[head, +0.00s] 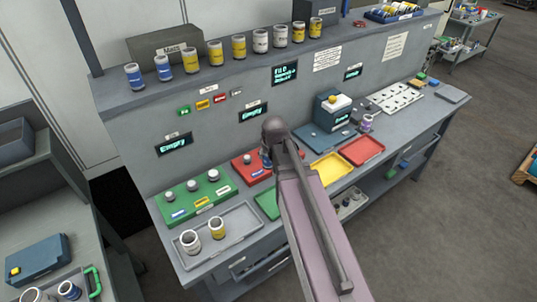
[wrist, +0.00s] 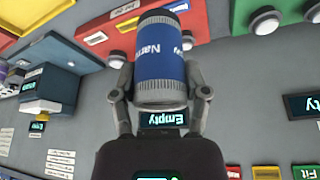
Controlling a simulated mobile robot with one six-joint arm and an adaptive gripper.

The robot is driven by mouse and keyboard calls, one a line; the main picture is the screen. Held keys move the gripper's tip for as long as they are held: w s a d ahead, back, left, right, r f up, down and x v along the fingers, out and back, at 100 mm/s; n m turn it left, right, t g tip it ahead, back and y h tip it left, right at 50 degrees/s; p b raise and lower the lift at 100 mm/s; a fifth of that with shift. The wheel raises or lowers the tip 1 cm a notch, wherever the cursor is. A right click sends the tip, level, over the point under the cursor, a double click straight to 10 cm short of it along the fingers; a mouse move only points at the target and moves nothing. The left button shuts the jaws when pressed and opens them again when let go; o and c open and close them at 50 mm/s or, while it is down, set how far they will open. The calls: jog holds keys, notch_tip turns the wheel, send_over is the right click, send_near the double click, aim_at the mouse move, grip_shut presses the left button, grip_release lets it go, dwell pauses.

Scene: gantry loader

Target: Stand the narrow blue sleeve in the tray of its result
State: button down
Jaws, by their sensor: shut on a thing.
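The narrow blue sleeve (wrist: 160,57), with grey ends and white lettering, is held in my gripper (wrist: 160,82) in the wrist view, one finger on each side. My gripper is shut on it, above the bench. In the head view my arm hides most of the gripper and sleeve. Coloured trays lie along the bench front: a green tray (head: 266,204) partly behind my arm, a yellow tray (head: 328,169) and a red tray (head: 362,151). The visible parts of these trays look bare. I cannot tell which tray matches the result.
A green fixture block (head: 197,196) and a red one (head: 243,165) stand near the arm. A grey tray (head: 242,224) holds two sleeves. A dark blue machine (head: 333,109) stands behind the yellow tray. Several sleeves line the upper shelf (head: 215,77). Small displays read "Empty".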

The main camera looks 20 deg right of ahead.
jog(key=shift+f+b, duration=1.25)
jog(key=shift+d, duration=0.15)
